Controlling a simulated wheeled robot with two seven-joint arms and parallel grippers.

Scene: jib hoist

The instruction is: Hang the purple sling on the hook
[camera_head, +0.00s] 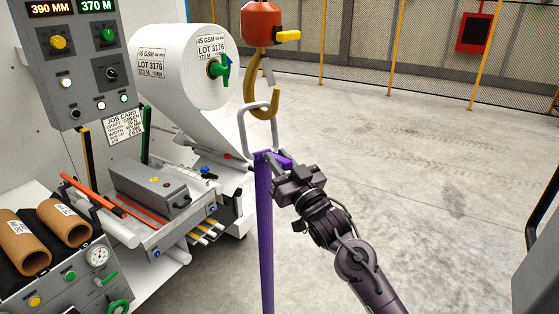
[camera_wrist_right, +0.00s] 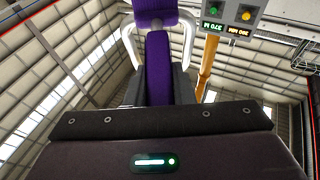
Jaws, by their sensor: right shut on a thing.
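The purple sling (camera_head: 264,230) hangs down as a long strap with a pale metal link (camera_head: 243,130) at its top. My right gripper (camera_head: 275,160) is shut on the sling just below the link; the purple strap (camera_wrist_right: 158,65) also shows between the fingers in the right wrist view. The yellow hook (camera_head: 274,103) hangs beneath an orange hoist block (camera_head: 261,24). In the head view the link's top overlaps the hook's lower bend; I cannot tell whether it is around the hook or only in front or behind. My left gripper is not in view.
A machine with a large white roll (camera_head: 185,75), a control panel (camera_head: 75,60) and a grey box (camera_head: 155,190) stands left of the sling. Two brown cores (camera_head: 70,222) lie at the lower left. Grey floor (camera_head: 420,140) is clear to the right.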

